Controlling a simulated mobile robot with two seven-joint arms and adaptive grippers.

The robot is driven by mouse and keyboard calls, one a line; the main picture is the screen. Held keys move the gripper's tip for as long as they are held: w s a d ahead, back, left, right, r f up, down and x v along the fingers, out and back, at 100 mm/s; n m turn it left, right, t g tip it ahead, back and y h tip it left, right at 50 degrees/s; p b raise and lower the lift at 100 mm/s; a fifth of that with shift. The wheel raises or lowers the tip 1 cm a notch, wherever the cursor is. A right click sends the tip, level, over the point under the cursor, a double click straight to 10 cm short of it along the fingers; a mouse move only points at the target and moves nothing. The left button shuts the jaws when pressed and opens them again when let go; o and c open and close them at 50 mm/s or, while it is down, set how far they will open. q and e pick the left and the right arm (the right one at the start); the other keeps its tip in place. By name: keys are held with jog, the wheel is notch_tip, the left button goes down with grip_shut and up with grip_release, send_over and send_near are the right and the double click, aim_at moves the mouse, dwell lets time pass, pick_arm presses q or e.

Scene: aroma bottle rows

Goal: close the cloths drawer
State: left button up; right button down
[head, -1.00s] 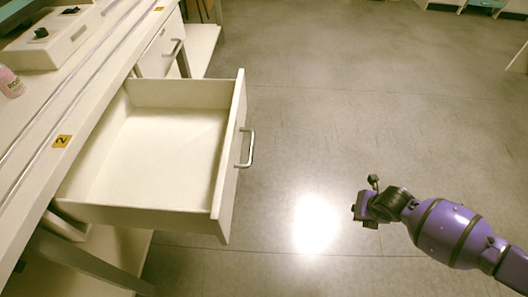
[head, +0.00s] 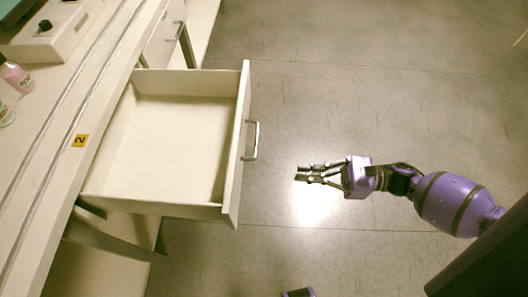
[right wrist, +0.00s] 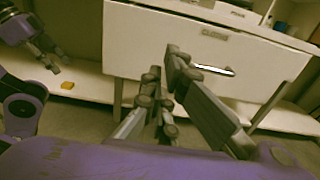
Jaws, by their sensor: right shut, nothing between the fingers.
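The cloths drawer (head: 231,150) is pulled far out of the bench and looks empty inside. Its metal handle (head: 252,140) is on the front panel, facing the open floor. The drawer front also shows in the right wrist view (right wrist: 150,45), with the handle (right wrist: 213,70) just beyond the fingers. My right gripper (head: 298,172) is shut and empty, pointing at the drawer front, a short gap to the right of the handle in the head view. My left gripper (right wrist: 50,58) shows at the left of the right wrist view, away from the drawer; its finger opening is unclear.
Another drawer (head: 165,38) beyond is shut. The floor right of the drawer is clear.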

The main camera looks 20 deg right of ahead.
aim_at(238, 171)
jog(key=p+x, duration=0.2)
jog(key=x, duration=1.1)
jog(key=shift+w+a, duration=0.2)
jog(key=shift+a, duration=0.15)
jog(key=shift+a, duration=0.1)
jog(key=shift+w+a, duration=0.15)
jog(key=shift+a, duration=0.1)
jog(key=b+x, duration=0.2)
jog(key=x, duration=0.7)
jog(key=b+x, duration=0.2)
jog(key=x, duration=0.7)
jog(key=b+x, duration=0.2)
jog(key=x, duration=0.7)
jog(key=shift+a+f, duration=0.25)
jog(key=b+x, duration=0.2)
jog(key=x, duration=0.4)
jog(key=shift+w+a+r, duration=0.1)
jog(key=shift+a+r, duration=0.05)
jog(key=shift+a, duration=0.05)
